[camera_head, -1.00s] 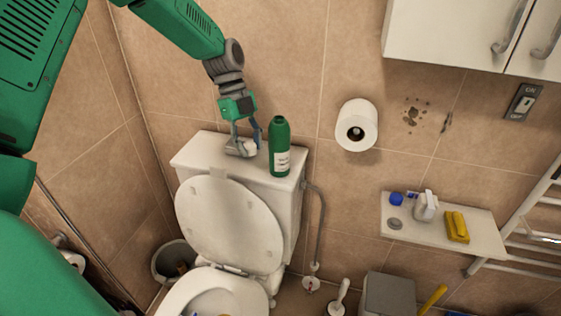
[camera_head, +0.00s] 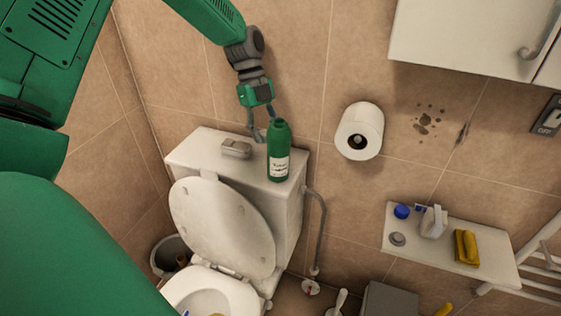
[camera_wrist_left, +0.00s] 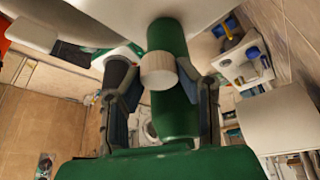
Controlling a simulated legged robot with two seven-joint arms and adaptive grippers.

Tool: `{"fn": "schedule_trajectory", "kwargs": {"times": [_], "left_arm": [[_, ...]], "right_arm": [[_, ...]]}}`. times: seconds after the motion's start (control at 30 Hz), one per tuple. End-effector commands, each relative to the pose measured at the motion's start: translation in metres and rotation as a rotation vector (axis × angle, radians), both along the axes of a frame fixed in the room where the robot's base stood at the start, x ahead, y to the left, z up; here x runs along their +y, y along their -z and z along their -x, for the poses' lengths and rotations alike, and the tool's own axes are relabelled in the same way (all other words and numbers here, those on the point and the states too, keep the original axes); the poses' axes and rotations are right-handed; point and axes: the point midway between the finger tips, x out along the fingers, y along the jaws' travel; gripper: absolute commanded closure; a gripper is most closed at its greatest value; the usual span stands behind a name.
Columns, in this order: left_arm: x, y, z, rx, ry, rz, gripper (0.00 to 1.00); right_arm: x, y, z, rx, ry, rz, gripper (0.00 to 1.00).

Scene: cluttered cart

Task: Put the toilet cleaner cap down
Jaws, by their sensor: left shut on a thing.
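My left gripper (camera_head: 263,130) is above the toilet tank, close behind and left of the green cleaner bottle. In the left wrist view (camera_wrist_left: 158,72) its fingers are shut on a small white cylindrical cap (camera_wrist_left: 158,70). In the head view the cap cannot be made out and one fingertip is partly hidden by the bottle. The green bottle (camera_head: 279,150) stands upright on the right of the tank lid (camera_head: 207,147), white label facing out. In the left wrist view the bottle (camera_wrist_left: 166,36) appears behind the cap; whether they touch is unclear. My right gripper is out of view.
A grey flush button (camera_head: 236,149) sits left of the bottle, with bare tank lid around it. The raised toilet seat lid (camera_head: 222,225) stands in front. A shelf (camera_head: 478,258) with a blue cap, a white spray bottle and a yellow sponge is at the right.

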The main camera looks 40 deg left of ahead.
Motion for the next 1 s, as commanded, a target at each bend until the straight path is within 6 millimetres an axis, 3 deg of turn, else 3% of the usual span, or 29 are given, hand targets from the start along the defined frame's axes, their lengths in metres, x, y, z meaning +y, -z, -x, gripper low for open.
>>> {"fn": "schedule_trajectory", "kwargs": {"times": [0.2, 0.47, 0.63, 1.0], "left_arm": [[0.002, 0.043, 0.001, 0.006, -0.001, 0.0, 0.85], [-0.001, 0.065, 0.001, 0.003, -0.001, -0.002, 0.85], [-0.002, 0.089, 0.001, 0.005, 0.0, -0.005, 0.85], [0.001, 0.099, 0.001, 0.002, -0.001, 0.0, 0.85]], "right_arm": [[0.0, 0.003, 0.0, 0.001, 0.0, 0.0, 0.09], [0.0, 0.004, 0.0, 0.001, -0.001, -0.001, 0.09], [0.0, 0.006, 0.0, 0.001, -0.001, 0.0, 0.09], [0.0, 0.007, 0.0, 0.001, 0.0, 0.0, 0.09]]}}
